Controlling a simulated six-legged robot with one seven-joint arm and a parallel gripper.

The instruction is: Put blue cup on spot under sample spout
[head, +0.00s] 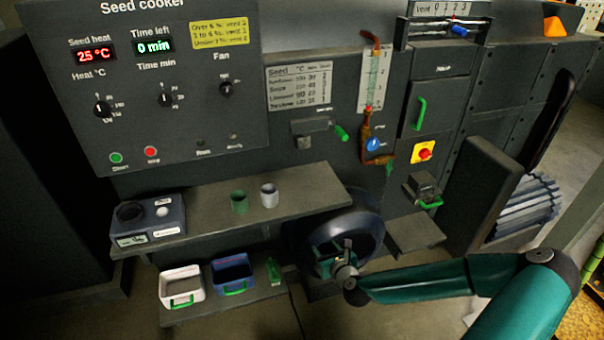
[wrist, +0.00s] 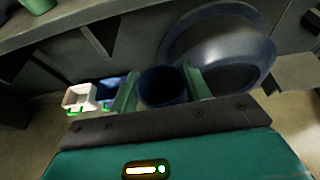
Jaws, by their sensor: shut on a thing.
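In the wrist view the blue cup (wrist: 163,88) sits between the two green fingers of my gripper (wrist: 162,80), which is shut on it. The cup's open mouth shows. In the head view my gripper (head: 327,250) is below the shelf's right end, in front of a dark round bowl, and I cannot make out the cup there. A small spout (head: 304,141) with a green handle juts from the panel above the shelf. A second green-handled outlet (head: 422,186) is above a small ledge (head: 415,234) at right. I cannot tell which is the sample spout. No marked spot is distinct.
The shelf (head: 210,215) holds a green cup (head: 239,201), a white cup (head: 269,195) and a grey instrument box (head: 148,221). A white bin (head: 181,286) and a blue bin (head: 232,272) stand on the lower shelf. The dark bowl (head: 367,218) is close to my gripper.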

